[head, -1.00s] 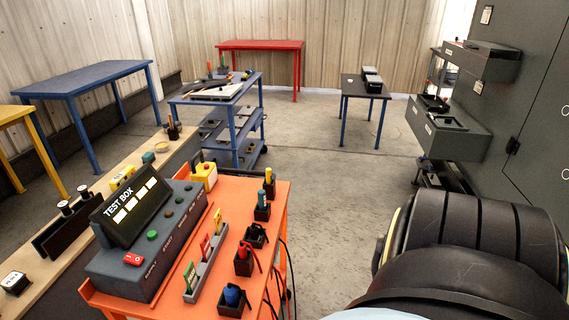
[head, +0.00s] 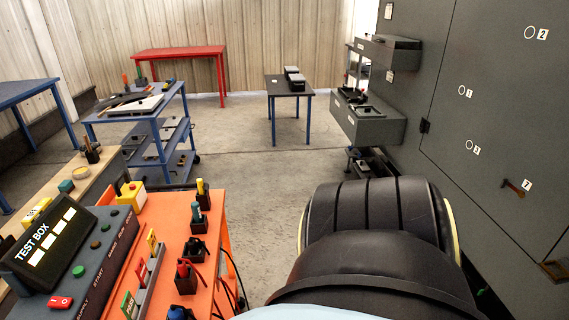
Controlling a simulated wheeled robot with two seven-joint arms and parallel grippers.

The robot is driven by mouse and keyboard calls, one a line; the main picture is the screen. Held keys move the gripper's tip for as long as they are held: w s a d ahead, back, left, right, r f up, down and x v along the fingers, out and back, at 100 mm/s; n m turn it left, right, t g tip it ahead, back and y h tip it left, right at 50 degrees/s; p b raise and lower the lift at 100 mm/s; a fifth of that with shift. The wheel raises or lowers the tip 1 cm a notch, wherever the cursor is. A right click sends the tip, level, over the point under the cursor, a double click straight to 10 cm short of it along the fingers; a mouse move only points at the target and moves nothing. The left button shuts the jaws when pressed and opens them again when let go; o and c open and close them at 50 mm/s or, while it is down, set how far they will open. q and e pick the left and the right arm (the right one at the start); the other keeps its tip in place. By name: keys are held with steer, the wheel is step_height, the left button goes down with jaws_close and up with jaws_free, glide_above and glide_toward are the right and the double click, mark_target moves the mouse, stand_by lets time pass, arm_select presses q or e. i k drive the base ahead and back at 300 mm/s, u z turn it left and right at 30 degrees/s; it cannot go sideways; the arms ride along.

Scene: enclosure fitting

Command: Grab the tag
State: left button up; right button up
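Small upright tags stand in a grey rack (head: 151,283) on the orange table (head: 180,212) at the lower left. They are a yellow tag (head: 152,240), a red tag (head: 141,273) and a green tag (head: 129,305). I cannot tell which of them is the task's tag. The green one is close to the bottom edge of the picture. Neither of my grippers is in view. A large black part of my own body fills the lower middle.
The test box (head: 48,250) stands left of the rack. Small holders with coloured tools, including a red one (head: 186,277), line the table's right side. Grey cabinet (head: 470,110) panels rise at right. A blue cart (head: 150,115) stands behind the table; the floor (head: 240,165) beyond is open.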

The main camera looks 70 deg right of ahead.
mark_target(152, 241)
steer(key=z, duration=1.35)
